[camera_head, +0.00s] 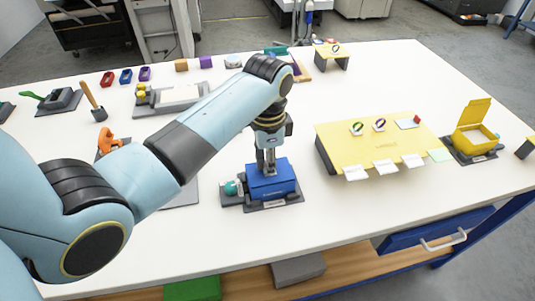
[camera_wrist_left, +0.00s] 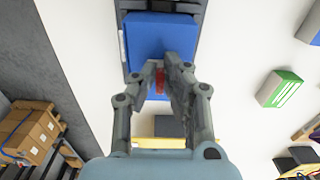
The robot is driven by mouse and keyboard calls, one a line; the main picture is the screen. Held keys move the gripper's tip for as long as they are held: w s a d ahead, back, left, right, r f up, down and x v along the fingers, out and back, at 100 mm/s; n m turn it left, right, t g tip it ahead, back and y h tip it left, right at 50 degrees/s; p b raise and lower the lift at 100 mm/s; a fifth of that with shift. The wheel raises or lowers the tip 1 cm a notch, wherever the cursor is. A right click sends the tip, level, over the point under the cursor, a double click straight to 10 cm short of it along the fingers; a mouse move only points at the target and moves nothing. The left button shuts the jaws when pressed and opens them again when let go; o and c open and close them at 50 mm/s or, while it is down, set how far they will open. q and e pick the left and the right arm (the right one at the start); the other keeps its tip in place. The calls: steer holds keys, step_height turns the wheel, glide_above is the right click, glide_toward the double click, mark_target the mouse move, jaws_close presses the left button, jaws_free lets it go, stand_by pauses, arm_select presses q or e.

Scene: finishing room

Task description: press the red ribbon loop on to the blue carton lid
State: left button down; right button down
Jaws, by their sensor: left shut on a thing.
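The blue carton (camera_head: 273,187) stands shut in a dark holder on the table, its blue lid facing up. It fills the top of the left wrist view (camera_wrist_left: 160,35). My left gripper (camera_head: 266,168) points down at the lid, its fingertips at or just above it. In the left wrist view my left gripper (camera_wrist_left: 165,75) is shut on the red ribbon loop (camera_wrist_left: 160,81), which shows as a small red strip between the fingers. The loop is hidden in the head view. I cannot tell whether it touches the lid. My right gripper is not in view.
A teal ball (camera_head: 233,188) sits beside the carton on its left. A yellow stand (camera_head: 375,140) with ribbon loops and white tags is to the right. An open yellow box (camera_head: 473,137) stands beyond it. The table front (camera_head: 340,215) is clear.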

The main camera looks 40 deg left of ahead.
arm_select(q)
steer(key=shift+s, duration=0.1)
stand_by(0.7)
steer(key=c, duration=1)
jaws_free()
steer(key=shift+c, duration=0.2)
steer(key=shift+r, duration=0.1)
steer(key=shift+r, duration=3.95)
steer(key=shift+f, duration=0.1)
